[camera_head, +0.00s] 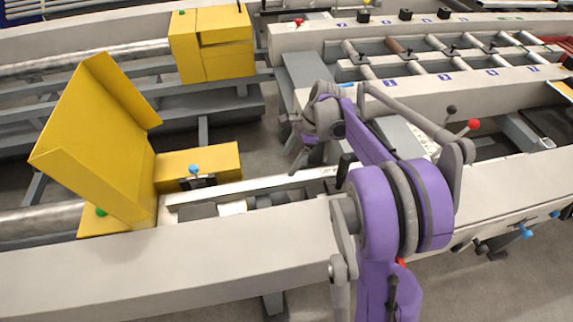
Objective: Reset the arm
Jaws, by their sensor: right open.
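My right arm, purple and grey, rises from the bottom right of the head view and bends over the machine's front beam. Its gripper (301,158) is open at the far end of the arm. It hangs above the gap behind the front beam and appears empty. My left gripper is out of view.
A raised yellow guard (92,135) stands at the left, with a yellow cover (212,45) behind it. The pale front beam (150,275) crosses the foreground. A roller runout table (440,52) with numbered labels lies at the back right. Blue handles (526,231) stick out at the right.

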